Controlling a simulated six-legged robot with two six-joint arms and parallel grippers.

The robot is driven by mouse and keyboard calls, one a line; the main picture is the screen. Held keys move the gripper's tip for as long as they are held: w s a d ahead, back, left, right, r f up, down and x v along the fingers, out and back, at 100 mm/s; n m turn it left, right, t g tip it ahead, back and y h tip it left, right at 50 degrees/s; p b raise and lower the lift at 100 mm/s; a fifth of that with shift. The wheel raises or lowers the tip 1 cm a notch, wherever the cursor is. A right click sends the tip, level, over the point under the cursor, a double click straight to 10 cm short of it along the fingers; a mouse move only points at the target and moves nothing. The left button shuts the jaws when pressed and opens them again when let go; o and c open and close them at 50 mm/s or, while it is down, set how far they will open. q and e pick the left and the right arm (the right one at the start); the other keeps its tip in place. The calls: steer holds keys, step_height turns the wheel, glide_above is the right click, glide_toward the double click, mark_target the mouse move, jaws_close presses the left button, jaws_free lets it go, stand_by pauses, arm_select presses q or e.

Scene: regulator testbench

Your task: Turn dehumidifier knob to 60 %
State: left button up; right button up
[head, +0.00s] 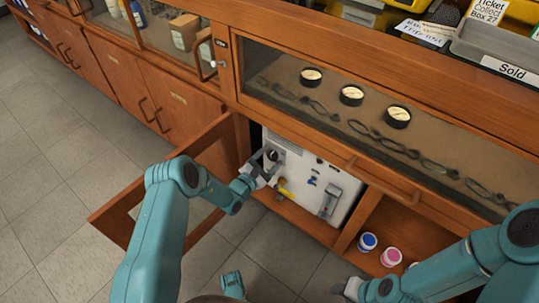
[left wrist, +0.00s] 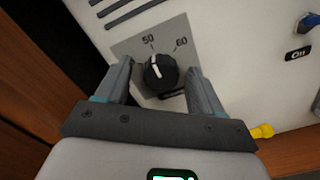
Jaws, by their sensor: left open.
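The black dehumidifier knob (left wrist: 160,75) sits on a grey scale plate on a white panel. Its white mark points up and slightly left, towards the 50 tick; the 60 label is to the upper right. My left gripper (left wrist: 160,85) is open, one finger on each side of the knob. I cannot tell whether either finger touches it. In the head view the knob (head: 272,155) shows small just beyond my left gripper (head: 262,168). My right gripper (head: 350,289) is low at the right, and its jaw opening is unclear.
The white panel (head: 345,190) stands inside a wooden cabinet and bears a yellow valve (head: 284,190) and a blue valve (head: 312,180). An open cabinet door (head: 110,222) is left of it. A blue jar (head: 368,242) and a pink jar (head: 391,257) stand in the right compartment.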

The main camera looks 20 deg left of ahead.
arm_select(q)
steer(key=shift+f, duration=0.15)
steer(key=c, duration=1.1)
steer(key=shift+o, duration=0.2)
